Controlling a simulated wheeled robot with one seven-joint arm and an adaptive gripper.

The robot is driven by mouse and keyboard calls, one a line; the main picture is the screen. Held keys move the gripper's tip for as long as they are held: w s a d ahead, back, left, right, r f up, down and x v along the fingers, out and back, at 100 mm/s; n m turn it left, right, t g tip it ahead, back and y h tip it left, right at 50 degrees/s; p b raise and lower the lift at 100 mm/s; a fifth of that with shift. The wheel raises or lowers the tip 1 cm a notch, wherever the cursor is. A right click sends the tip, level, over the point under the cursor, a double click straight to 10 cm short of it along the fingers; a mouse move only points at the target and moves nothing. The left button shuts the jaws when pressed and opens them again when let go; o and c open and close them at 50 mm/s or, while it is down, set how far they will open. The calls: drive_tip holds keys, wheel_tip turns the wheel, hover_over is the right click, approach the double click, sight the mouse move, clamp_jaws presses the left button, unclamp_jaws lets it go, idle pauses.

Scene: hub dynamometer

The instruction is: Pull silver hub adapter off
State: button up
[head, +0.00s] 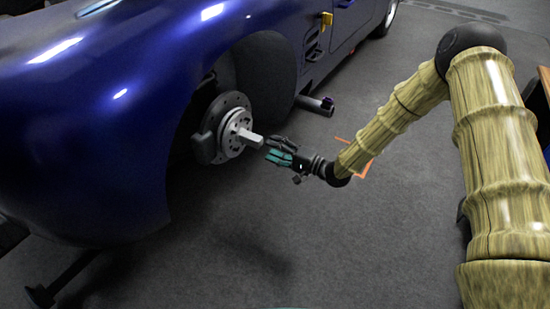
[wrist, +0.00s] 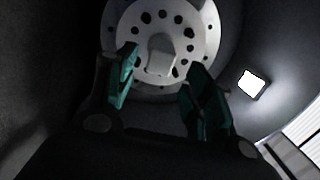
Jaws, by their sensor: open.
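The silver hub adapter (head: 234,139) sits on the brake disc (head: 219,112) in the blue car's wheel well, with a block-shaped stub (head: 250,139) sticking out toward my gripper. My gripper (head: 272,150) is at the outer end of the stub, in line with it; the head view does not show clearly whether they touch. In the wrist view the adapter's round, holed face (wrist: 187,22) and its stub (wrist: 160,57) lie ahead. The teal fingers of my gripper (wrist: 162,82) are spread apart, with the stub's end seen between and beyond their tips. Nothing is held.
The blue car body (head: 90,110) overhangs the hub at left and above. A dark cylindrical part (head: 314,105) juts out behind my gripper. An orange marking (head: 362,170) lies on the floor below my arm. The grey floor (head: 290,240) in front is clear.

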sight(261, 143)
drive_tip(key=shift+w+a, duration=0.2)
drive_tip(key=shift+w, duration=0.05)
drive_tip(key=shift+b+x, duration=1.25)
drive_tip(key=shift+x, duration=1)
drive_tip(key=shift+w+a+r, duration=0.1)
drive_tip(key=shift+w+a, duration=0.05)
drive_tip(key=shift+a, duration=0.2)
drive_tip(key=shift+p+x, duration=0.3)
drive_tip(key=shift+x, duration=1.35)
drive_tip(key=shift+c, duration=0.2)
clamp_jaws()
drive_tip(key=shift+w+r, duration=0.1)
drive_tip(key=shift+r, duration=0.05)
drive_tip(key=shift+p+v, duration=1.7)
drive_tip(key=shift+v, duration=1.8)
drive_tip(key=shift+r, duration=0.1)
